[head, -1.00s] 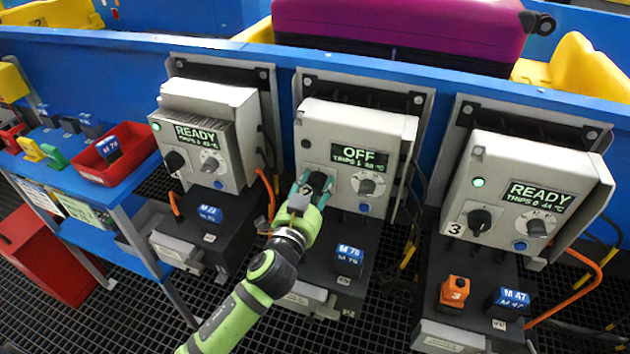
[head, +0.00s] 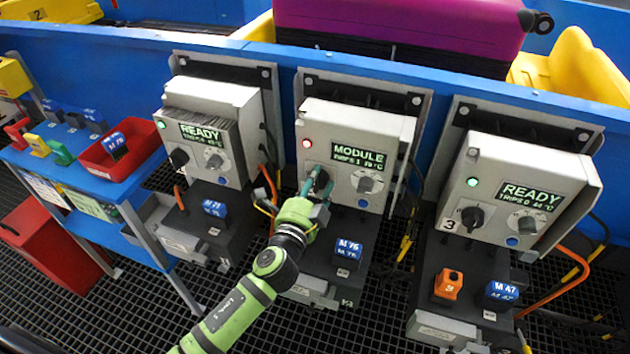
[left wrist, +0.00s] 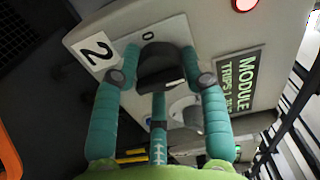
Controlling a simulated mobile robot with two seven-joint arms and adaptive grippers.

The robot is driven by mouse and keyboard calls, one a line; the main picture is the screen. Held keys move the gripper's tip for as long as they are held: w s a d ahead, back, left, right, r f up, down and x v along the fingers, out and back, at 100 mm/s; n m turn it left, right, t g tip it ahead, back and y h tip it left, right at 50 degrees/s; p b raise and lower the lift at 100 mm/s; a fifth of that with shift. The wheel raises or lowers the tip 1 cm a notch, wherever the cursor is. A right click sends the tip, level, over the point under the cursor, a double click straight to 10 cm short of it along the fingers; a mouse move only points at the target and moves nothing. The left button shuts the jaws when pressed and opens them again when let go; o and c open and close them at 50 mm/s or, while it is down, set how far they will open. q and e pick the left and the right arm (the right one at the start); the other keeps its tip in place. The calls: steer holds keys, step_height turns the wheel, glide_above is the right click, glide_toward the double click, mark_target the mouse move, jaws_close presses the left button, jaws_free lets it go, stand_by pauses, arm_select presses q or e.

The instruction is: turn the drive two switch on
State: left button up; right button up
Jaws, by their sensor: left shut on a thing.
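The drive two box (head: 358,140) is the middle one of three grey boxes. Its display (head: 359,157) reads MODULE and its lamp (head: 307,143) is red. The drive two switch (head: 320,180) is a black knob at the box's lower left. My left gripper (head: 313,187) is at this knob. In the left wrist view its teal fingers are closed around the dark knob (left wrist: 158,68), beside the label 2 (left wrist: 97,51). The fingers partly hide the knob's pointer. My right gripper is not in view.
Left and right drive boxes (head: 212,130) (head: 520,190) show READY with green lamps. A blue module marked M 76 (head: 347,250) sits below drive two. A red bin (head: 118,152) stands on the blue shelf at left. Orange cables hang beside the boxes.

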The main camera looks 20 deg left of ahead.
arm_select(q)
steer(key=shift+d+r+m, duration=0.25)
steer(key=shift+r+m, duration=0.1)
steer(key=shift+m, duration=0.35)
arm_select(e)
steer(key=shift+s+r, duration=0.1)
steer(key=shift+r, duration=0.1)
arm_select(q)
steer(key=shift+f, duration=0.1)
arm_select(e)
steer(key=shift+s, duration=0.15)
arm_select(q)
steer(key=o, duration=1.1)
steer(key=shift+d, duration=0.1)
steer(key=shift+o, duration=0.2)
steer(key=shift+d+f, duration=0.1)
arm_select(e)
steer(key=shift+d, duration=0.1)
arm_select(q)
steer(key=shift+s+f, duration=0.1)
steer(key=shift+s+a, duration=0.2)
steer(key=shift+s, duration=0.1)
steer(key=s, duration=1.1)
